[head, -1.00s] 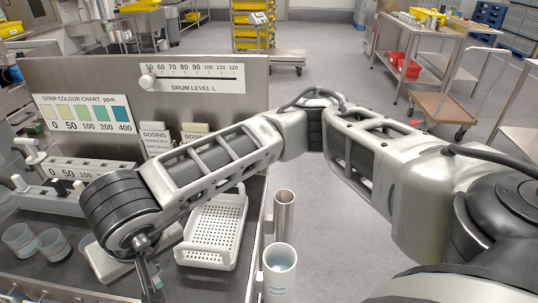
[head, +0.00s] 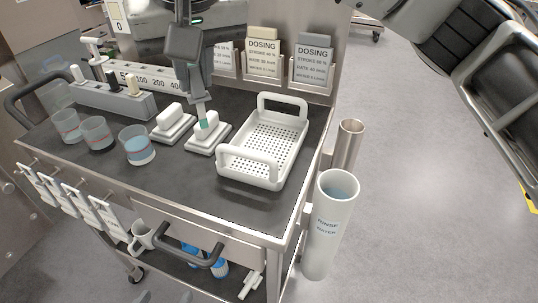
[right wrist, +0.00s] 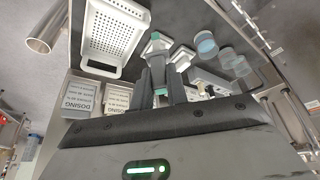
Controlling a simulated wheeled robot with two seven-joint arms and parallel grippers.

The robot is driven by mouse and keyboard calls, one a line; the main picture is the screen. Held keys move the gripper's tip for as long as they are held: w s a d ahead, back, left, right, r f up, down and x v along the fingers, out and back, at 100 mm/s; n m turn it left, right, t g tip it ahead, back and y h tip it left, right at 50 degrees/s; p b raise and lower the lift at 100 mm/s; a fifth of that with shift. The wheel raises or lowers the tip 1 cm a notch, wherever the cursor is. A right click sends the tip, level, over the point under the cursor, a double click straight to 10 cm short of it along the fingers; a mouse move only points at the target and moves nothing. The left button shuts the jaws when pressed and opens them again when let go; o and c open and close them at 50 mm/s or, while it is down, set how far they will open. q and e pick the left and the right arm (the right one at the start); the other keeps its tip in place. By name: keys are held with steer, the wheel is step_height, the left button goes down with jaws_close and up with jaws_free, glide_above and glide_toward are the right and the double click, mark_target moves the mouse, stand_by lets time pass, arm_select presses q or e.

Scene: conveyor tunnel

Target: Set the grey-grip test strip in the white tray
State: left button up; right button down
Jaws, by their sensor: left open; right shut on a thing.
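My right gripper (head: 199,98) points down from the top of the head view, shut on a test strip (head: 203,123). The strip hangs down with its teal end at the front white block (head: 208,143); I cannot tell whether they touch. In the right wrist view the fingers (right wrist: 160,90) point at the same block. The white tray (head: 268,140), perforated and with two raised handles, stands to the right on the dark cart top and looks empty. My left gripper (head: 165,298) shows only as two separated fingertips at the bottom edge.
Left of the gripper are a second white block (head: 172,127), several beakers (head: 137,152) and a grey rack (head: 95,98) with coloured grips. A rinse water cylinder (head: 330,225) and a steel tube (head: 349,145) stand off the cart's right side. Dosing cards (head: 312,65) line the back panel.

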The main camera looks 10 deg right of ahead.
steer(key=w+d+f, duration=0.2)
steer(key=d+f, duration=0.1)
steer(key=f, duration=0.1)
steer(key=w+d+f, duration=0.3)
steer(key=d+f, duration=0.1)
steer(key=w+d+f+p, duration=0.1)
steer(key=w+d+f, duration=0.2)
steer(key=d+f, duration=0.1)
steer(key=shift+w+f, duration=0.1)
steer(key=shift+f, duration=0.25)
steer(key=shift+f+b, duration=0.25)
steer(key=shift+b, duration=0.05)
steer(key=c, duration=1.4)
jaws_free()
steer(key=shift+r, duration=0.1)
